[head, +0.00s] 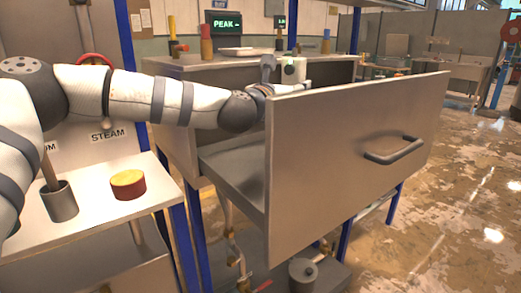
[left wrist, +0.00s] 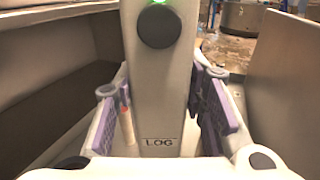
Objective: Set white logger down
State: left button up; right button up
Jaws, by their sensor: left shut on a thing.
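The white logger (left wrist: 158,100) fills the middle of the left wrist view, with a dark round knob, a green light at its top and the label LOG. In the head view the logger (head: 292,70) shows above the far side of an open drawer. My left gripper (left wrist: 165,115) has its purple-padded fingers on both sides of the logger and is shut on it. In the head view my left arm reaches across to the drawer, and its gripper is mostly hidden behind the drawer front. The logger's underside is hidden. My right gripper is not in view.
The drawer (head: 350,150) is pulled out, with a tall front panel and a handle (head: 393,150). Its visible floor (head: 228,172) is bare. A white dish (head: 237,51) and several coloured-topped items stand on the cabinet top. A red-and-yellow cylinder (head: 128,184) sits on the left shelf.

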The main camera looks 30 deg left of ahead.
pick_arm(q)
jog(key=s+a+f, duration=0.6)
jog(key=f, duration=0.4)
jog(key=shift+s+a+f, duration=0.2)
jog(key=shift+a+f, duration=0.1)
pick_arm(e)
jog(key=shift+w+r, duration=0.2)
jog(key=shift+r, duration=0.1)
pick_arm(q)
jog(key=o, duration=1.3)
jog(key=s+p, duration=0.2)
jog(key=s, duration=1)
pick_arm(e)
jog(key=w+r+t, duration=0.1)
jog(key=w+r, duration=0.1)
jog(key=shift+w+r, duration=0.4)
